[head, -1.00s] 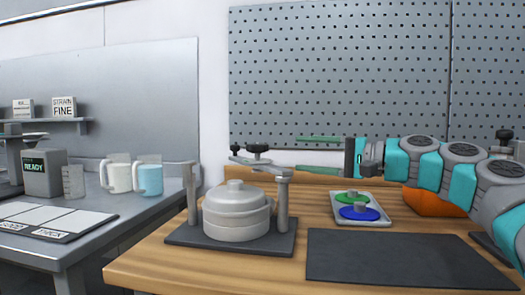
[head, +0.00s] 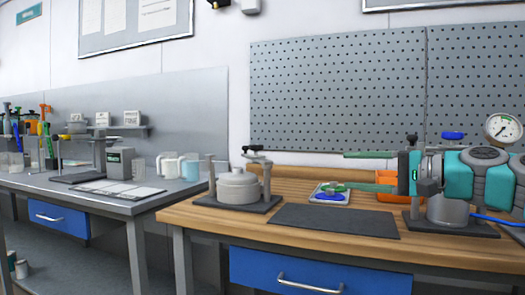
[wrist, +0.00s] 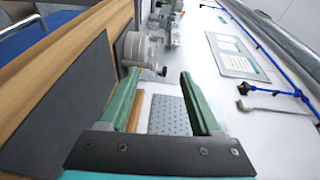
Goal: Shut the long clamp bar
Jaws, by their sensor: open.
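The clamp bar (head: 257,159) is a short-looking dark grey bar with black knobs, seen in the head view at the top of the right post of a small press. It points away toward the back wall and is swung clear of the grey round drum (head: 238,187), which stands between two posts on a dark base. My gripper (head: 347,170) is open and empty, its two green fingers pointing left, to the right of the press and apart from it. In the wrist view, the drum (wrist: 140,47) and a dark knob (wrist: 161,70) show beyond the fingertips.
A dark mat (head: 335,221) lies at the bench front. A tray (head: 345,198) with green and blue discs and an orange bin (head: 390,171) stand behind it. A device with a round gauge (head: 503,129) is partly behind my arm. The left bench (head: 130,206) holds mugs.

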